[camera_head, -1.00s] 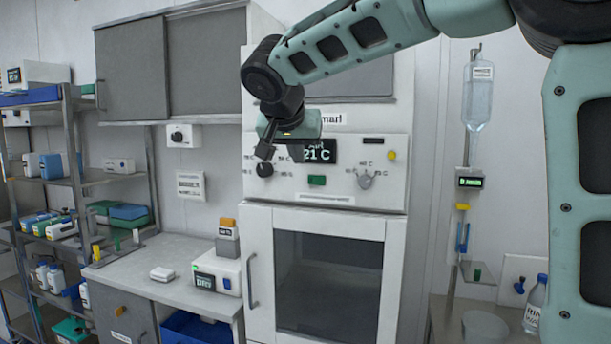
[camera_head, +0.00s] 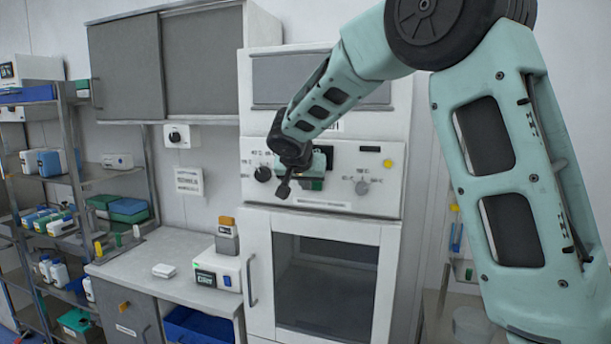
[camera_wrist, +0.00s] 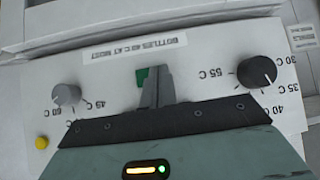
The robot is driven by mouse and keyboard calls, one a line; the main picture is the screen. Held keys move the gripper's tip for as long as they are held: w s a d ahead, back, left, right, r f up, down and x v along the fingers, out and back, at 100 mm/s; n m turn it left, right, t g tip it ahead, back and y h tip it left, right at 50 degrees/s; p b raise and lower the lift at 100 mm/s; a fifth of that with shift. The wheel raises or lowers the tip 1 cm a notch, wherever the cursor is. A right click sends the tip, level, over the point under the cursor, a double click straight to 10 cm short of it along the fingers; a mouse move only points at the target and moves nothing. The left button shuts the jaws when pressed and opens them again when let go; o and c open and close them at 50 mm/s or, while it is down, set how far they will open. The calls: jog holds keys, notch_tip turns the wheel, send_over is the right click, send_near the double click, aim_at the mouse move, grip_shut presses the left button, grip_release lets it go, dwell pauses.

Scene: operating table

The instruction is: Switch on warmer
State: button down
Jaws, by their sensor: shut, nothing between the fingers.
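The warmer (camera_head: 256,235) is a tall white cabinet with a glass door and a control panel above it. The panel has a black knob (camera_head: 262,174) at left, a grey knob (camera_head: 362,188) at right and a yellow button (camera_head: 387,163). My arm hides most of its display. My gripper (camera_head: 284,190) is shut and empty in front of the panel, right of the black knob. In the wrist view, the panel appears upside down. The shut fingers (camera_wrist: 157,76) partly cover a green switch (camera_wrist: 142,77), between the grey knob (camera_wrist: 66,95) and black knob (camera_wrist: 257,71). Contact cannot be told.
A counter (camera_head: 165,250) at left holds a small white device (camera_head: 217,270) with a display. Shelves (camera_head: 70,180) with boxes and bottles stand farther left. A wall cabinet (camera_head: 125,70) hangs above the counter. My arm blocks much of the right side.

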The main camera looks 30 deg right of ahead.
jog(key=shift+w, duration=0.1)
dwell(0.3)
jog(key=shift+w+d+b, duration=0.15)
jog(key=shift+d+b, duration=0.05)
jog(key=shift+b, duration=0.35)
jog(key=shift+s+d+b, duration=0.3)
jog(key=shift+s+b, duration=0.45)
jog(key=shift+b, duration=0.1)
